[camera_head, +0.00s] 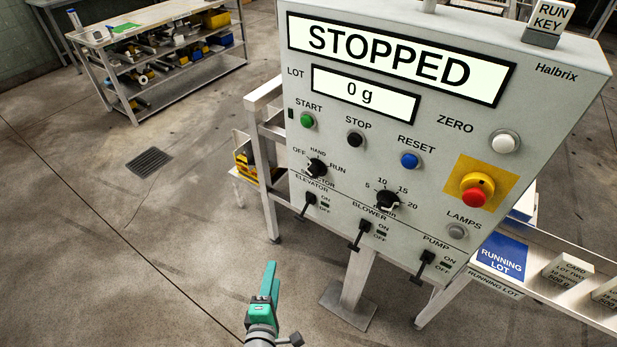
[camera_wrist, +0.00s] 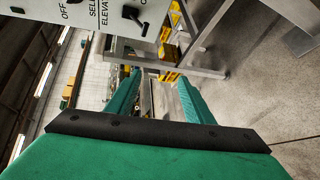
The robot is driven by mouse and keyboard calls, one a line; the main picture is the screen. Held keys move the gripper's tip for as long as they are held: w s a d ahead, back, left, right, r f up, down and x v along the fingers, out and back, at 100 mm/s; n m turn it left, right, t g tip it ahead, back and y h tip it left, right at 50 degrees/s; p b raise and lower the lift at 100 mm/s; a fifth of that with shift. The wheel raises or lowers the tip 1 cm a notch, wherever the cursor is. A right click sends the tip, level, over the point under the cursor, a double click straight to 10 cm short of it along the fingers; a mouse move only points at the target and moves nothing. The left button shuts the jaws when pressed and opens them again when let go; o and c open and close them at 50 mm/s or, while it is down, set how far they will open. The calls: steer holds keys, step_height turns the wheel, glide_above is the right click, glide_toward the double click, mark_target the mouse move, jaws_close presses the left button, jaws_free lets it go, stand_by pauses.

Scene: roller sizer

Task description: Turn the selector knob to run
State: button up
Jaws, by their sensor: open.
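The selector knob (camera_head: 316,168) is a small black knob on the grey control panel (camera_head: 452,120), with OFF, HAND and RUN marked around it. Its pointer is too small to read with certainty. The display (camera_head: 390,55) reads STOPPED. My gripper (camera_head: 270,268) is low in front of the panel, below and left of the knob, apart from it. In the wrist view my gripper (camera_wrist: 158,85) is open with nothing between its fingers. The panel's lower corner (camera_wrist: 108,22) shows at the top there, with the elevator switch (camera_wrist: 135,14); the knob is not clearly in that view.
The elevator switch (camera_head: 308,204), blower switch (camera_head: 359,234) and pump switch (camera_head: 425,266) stick out below the knob. A shelved bench (camera_head: 160,50) stands behind. Floor left is clear.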

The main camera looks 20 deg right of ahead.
steer(key=w+d+r+n+h, duration=0.2)
steer(key=w+d+r+h, duration=0.2)
steer(key=w+r, duration=0.35)
steer(key=g+h, duration=0.3)
steer(key=h, duration=0.2)
glide_toward(311, 174)
steer(key=x, duration=0.8)
steer(key=shift+w+d+f, duration=0.15)
steer(key=shift+w, duration=0.25)
steer(key=shift+d, duration=0.3)
steer(key=shift+a, duration=0.1)
steer(key=c, duration=1.1)
steer(key=shift+o, duration=0.2)
